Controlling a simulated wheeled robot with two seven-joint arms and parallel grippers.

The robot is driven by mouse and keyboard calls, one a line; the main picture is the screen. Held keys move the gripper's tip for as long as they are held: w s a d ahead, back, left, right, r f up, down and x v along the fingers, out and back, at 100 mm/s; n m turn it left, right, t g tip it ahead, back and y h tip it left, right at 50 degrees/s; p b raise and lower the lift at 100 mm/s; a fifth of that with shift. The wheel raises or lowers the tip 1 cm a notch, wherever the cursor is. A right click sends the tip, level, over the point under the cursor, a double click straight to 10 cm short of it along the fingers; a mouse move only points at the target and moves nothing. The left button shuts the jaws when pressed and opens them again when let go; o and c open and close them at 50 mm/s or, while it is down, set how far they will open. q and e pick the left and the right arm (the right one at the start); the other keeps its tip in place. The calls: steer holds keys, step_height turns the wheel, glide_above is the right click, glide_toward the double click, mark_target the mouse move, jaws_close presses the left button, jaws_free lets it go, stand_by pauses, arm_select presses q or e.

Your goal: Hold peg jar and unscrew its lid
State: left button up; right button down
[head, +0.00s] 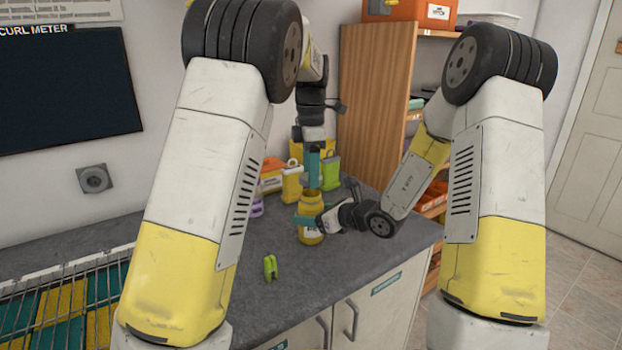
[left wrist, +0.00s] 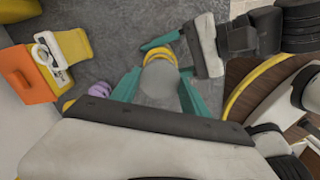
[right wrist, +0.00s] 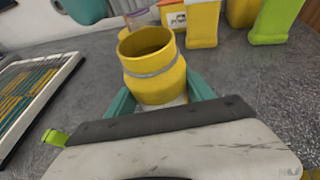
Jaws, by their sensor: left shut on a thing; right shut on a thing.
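The peg jar (head: 311,207) is yellow and stands upright near the counter's right end. In the right wrist view the jar (right wrist: 152,85) shows an open mouth and a grey band around its neck; any pegs inside are hidden. My right gripper (head: 311,221) is shut on the jar's body from the side. My left gripper (head: 313,182) points down above the jar. In the left wrist view my left gripper (left wrist: 157,92) is shut on a round grey lid (left wrist: 160,85), with the yellow jar (left wrist: 160,56) partly hidden behind it.
A green clip-like object (head: 270,267) lies on the counter (head: 225,290) in front of the jar. Yellow, orange and green containers (head: 291,184) and a purple item (head: 257,208) stand behind it. A wire rack (head: 50,310) is at left; a wooden shelf (head: 375,105) rises at the back right.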

arm_select(q)
steer(key=shift+r, duration=1.1)
arm_select(e)
steer(key=shift+c, duration=1.5)
jaws_free()
